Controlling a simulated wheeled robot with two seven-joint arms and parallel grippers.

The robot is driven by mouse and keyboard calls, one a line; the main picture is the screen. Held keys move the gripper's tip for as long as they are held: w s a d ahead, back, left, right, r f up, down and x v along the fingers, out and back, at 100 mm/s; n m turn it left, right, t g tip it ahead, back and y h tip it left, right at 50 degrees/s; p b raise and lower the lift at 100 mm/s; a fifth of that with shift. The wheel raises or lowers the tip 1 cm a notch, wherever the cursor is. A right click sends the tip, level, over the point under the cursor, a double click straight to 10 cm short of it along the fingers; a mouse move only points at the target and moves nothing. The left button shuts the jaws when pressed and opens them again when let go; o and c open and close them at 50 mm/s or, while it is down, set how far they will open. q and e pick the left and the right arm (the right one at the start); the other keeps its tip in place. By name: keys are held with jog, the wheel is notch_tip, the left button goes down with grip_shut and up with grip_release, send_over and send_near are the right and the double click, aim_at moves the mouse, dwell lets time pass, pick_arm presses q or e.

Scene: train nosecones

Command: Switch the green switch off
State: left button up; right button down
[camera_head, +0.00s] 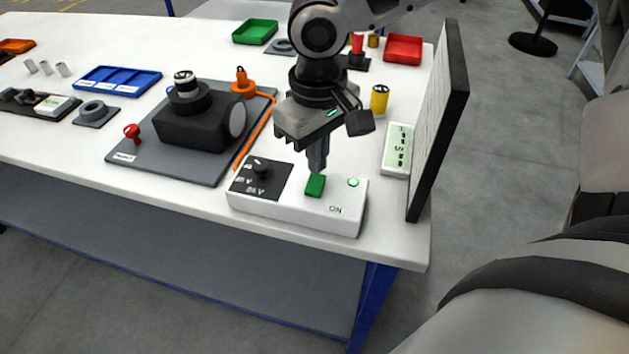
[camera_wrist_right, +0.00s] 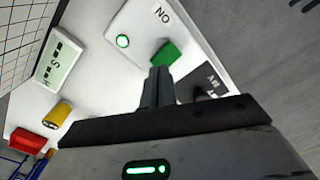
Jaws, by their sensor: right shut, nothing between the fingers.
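The green switch (camera_head: 315,186) sits on top of a white box (camera_head: 290,212) near the table's front edge. A round lamp (camera_head: 353,182) to its right glows green, and "ON" is printed in front. My right gripper (camera_head: 318,170) points down with closed fingers, its tips right at the back edge of the switch. The right wrist view shows the green switch (camera_wrist_right: 165,54) just beyond the fingertips (camera_wrist_right: 160,70), and the lit lamp (camera_wrist_right: 123,41). I cannot tell whether the tips touch the switch. My left gripper is not in view.
A black knob (camera_head: 262,166) is on the box's left part. A dark panel (camera_head: 440,120) stands upright at the table's right edge, beside a white-green display (camera_head: 397,150). A yellow cylinder (camera_head: 379,99) stands behind. A grey plate (camera_head: 150,165) with a black device lies left.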

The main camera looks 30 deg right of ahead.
pick_arm(q)
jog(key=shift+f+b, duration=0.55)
jog(key=shift+b, duration=0.1)
pick_arm(e)
jog(key=shift+f, duration=0.95)
